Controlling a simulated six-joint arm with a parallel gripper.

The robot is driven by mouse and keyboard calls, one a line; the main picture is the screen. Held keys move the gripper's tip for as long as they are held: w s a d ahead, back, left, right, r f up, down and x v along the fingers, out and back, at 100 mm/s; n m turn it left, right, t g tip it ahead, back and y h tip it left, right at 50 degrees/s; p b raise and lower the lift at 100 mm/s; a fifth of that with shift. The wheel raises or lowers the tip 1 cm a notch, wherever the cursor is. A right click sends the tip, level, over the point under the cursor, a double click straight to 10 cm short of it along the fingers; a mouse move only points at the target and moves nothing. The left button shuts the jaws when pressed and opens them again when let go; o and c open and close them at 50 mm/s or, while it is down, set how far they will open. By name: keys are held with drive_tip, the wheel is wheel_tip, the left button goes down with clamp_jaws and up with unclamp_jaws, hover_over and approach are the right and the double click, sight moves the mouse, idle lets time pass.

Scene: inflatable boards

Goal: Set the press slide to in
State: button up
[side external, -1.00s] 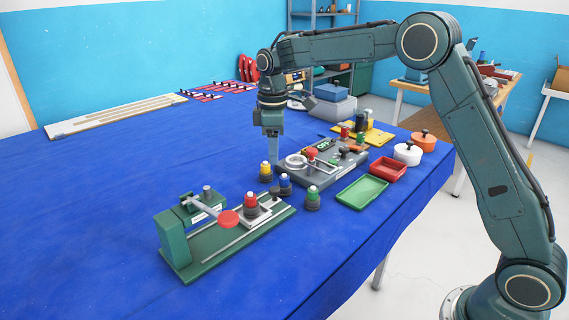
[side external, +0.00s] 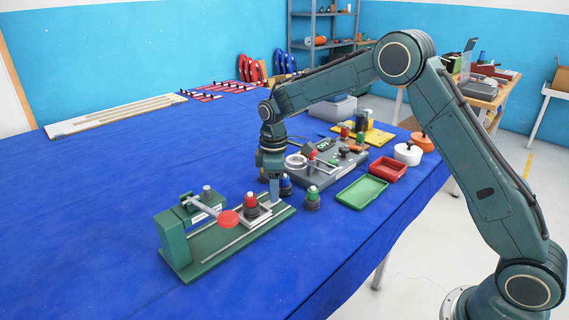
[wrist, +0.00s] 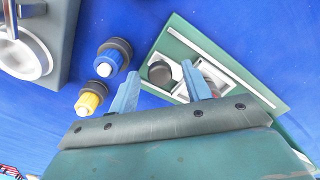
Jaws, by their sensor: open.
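The green press (side external: 175,240) stands at the table's front, with a lever ending in a red disc (side external: 229,218). Its slide plate (side external: 262,222) sits toward the right end of the base, away from the press head, and carries a red-bodied piece (side external: 250,201). The slide's dark round knob (wrist: 160,73) shows in the wrist view; in the side view my gripper hides it. My gripper (side external: 275,201) is open, pointing down at the knob, which appears between the fingertips in the wrist view. Whether the fingers touch it, I cannot tell. My right finger partly covers the piece on the plate.
A blue-bodied piece (wrist: 112,58) and a yellow one (wrist: 88,100) stand close to my gripper. A green-topped piece (side external: 313,198) stands to the right. A grey fixture (side external: 325,168), a green tray (side external: 362,192) and a red tray (side external: 388,168) lie behind.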

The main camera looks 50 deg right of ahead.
sight(252, 195)
clamp_jaws()
drive_tip(key=a, duration=0.7)
drive_tip(key=shift+a, duration=0.35)
unclamp_jaws()
drive_tip(key=shift+r, duration=0.1)
wheel_tip(252, 195, up, 14)
idle(0.7)
